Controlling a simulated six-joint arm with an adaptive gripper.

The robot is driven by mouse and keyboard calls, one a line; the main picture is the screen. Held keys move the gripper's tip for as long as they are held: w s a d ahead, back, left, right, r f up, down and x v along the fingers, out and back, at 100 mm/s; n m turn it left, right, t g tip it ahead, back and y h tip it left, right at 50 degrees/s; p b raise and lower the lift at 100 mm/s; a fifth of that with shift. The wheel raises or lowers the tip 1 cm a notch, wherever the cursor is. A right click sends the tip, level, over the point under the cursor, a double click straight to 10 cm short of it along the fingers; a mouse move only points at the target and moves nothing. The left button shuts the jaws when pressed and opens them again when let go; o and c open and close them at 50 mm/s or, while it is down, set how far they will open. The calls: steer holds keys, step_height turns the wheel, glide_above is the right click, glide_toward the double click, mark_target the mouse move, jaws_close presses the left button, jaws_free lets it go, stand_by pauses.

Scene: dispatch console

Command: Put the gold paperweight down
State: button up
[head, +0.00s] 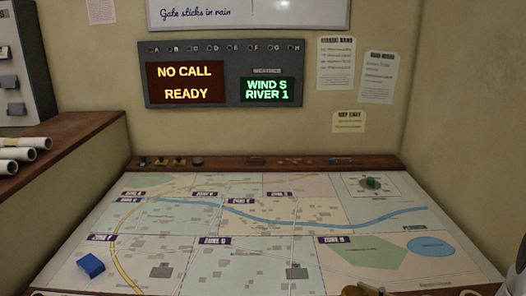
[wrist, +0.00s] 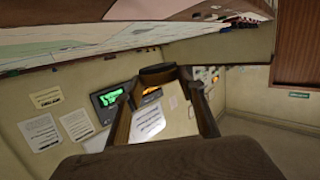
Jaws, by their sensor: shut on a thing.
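My gripper (wrist: 158,84) shows in the wrist view, its two brown fingers closing in on a small dark, rounded thing (wrist: 157,73) between the tips. It is shaded there, so its gold colour is not clear, but it appears to be the gold paperweight. In the head view a gold-brown shape (head: 362,290) is cut off by the bottom edge; I cannot tell how much of it is paperweight and how much gripper. The map table (head: 300,253) lies beyond it. Whether the held thing touches the table is hidden.
A blue block (head: 91,266) sits at the map's left front. Small items line the back ledge (head: 225,162). White rolls (head: 22,148) lie on the left shelf. The map's middle is clear.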

steer(key=a+n+g+y, duration=0.2)
steer(key=a, duration=0.5)
steer(key=shift+a+f, duration=0.2)
steer(key=shift+f, duration=0.15)
steer(key=shift+s, duration=0.1)
steer(key=shift+f, duration=3.45)
step_height(320, 180, up, 7)
